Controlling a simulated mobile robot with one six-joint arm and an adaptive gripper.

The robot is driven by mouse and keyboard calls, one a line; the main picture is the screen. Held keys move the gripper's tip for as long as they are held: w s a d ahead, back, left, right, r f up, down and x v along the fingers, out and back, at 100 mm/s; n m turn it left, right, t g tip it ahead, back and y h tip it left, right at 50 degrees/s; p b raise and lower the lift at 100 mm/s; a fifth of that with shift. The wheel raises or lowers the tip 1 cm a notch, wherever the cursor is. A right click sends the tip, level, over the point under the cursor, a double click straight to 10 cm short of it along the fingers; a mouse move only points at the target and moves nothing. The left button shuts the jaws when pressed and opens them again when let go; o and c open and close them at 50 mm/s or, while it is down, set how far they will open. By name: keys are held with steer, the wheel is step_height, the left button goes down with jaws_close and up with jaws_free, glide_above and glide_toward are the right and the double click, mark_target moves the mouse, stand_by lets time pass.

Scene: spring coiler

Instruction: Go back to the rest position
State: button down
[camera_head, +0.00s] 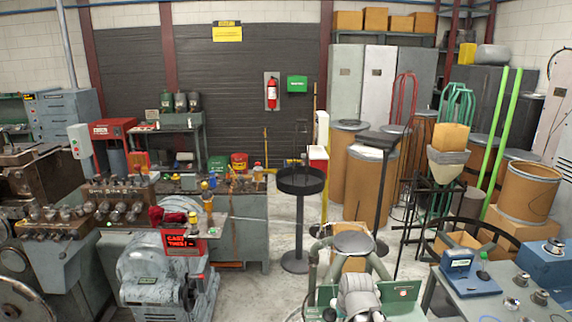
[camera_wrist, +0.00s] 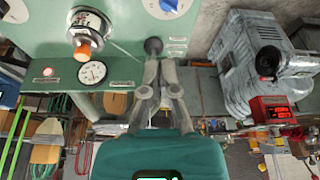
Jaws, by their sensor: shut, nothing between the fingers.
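My gripper (camera_wrist: 161,64) shows in the wrist view, its two grey fingers closed together with nothing between them. The fingertips lie close below a dark round knob (camera_wrist: 153,45) on a green control panel (camera_wrist: 115,20). I cannot tell whether they touch it. The panel also carries a round gauge (camera_wrist: 92,72), an orange-tipped knob (camera_wrist: 83,48), a white dial with a blue pointer (camera_wrist: 167,5) and a red light (camera_wrist: 47,72). In the head view I cannot make out my gripper clearly.
A grey machine (camera_head: 160,270) with a red display (camera_head: 183,243) stands at the front left. A black round stand (camera_head: 300,225) is in the middle. Tan drums (camera_head: 365,190) stand behind at the right. A grey table (camera_head: 485,300) fills the front right. Some floor (camera_head: 285,215) around the stand is clear.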

steer(key=s+f+m+g, duration=0.1)
steer(key=s+f+g, duration=0.1)
steer(key=s, duration=0.5)
steer(key=shift+s+d+g+h+b, duration=0.3)
steer(key=shift+g+b, duration=0.1)
steer(key=shift+g, duration=0.4)
steer(key=shift+w, duration=0.1)
stand_by(0.5)
